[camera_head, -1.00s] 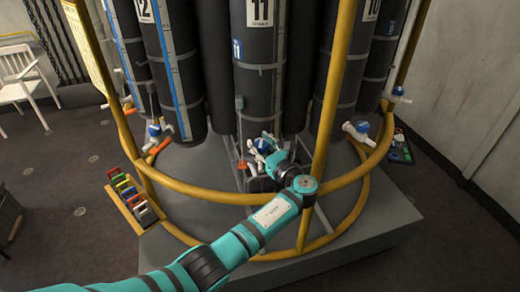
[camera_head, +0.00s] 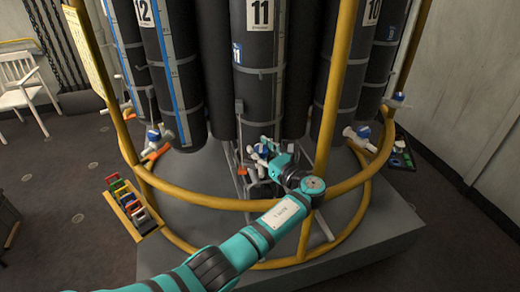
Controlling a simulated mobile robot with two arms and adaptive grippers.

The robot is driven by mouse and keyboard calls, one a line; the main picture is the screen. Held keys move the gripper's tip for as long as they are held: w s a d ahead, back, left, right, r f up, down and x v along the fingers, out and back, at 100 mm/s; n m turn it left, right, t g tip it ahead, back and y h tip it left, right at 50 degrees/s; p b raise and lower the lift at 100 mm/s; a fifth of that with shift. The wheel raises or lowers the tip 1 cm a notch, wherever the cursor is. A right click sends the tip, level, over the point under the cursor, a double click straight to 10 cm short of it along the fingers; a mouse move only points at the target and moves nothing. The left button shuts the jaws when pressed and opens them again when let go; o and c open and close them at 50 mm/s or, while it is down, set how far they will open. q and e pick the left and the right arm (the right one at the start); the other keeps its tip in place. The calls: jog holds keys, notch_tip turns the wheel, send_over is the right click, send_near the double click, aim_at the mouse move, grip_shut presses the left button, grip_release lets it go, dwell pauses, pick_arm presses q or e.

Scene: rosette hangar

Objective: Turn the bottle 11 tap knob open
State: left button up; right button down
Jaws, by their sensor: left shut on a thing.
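The bottle 11 (camera_head: 259,85) stands upright in the middle of the rosette, dark with a white 11 label. Its tap shows low in front of it, with a small blue knob (camera_head: 262,152) partly hidden. My left gripper (camera_head: 262,147) reaches over the yellow rail and is at the tap, shut on what appears to be the blue knob. The exact hold and the knob's angle are too small to tell. My right gripper does not show.
A yellow tubular rail (camera_head: 225,204) rings the rosette, with a yellow upright (camera_head: 336,90) right of bottle 11. Bottles 12 (camera_head: 172,85) and 10 (camera_head: 345,95) flank it. A white chair (camera_head: 22,80) stands far left.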

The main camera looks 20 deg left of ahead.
aim_at(266, 154)
pick_arm(q)
jog(key=shift+f, duration=0.2)
jog(key=o, duration=1.3)
jog(key=shift+d+r, duration=0.15)
jog(key=shift+c, duration=0.2)
jog(key=shift+v, duration=3.75)
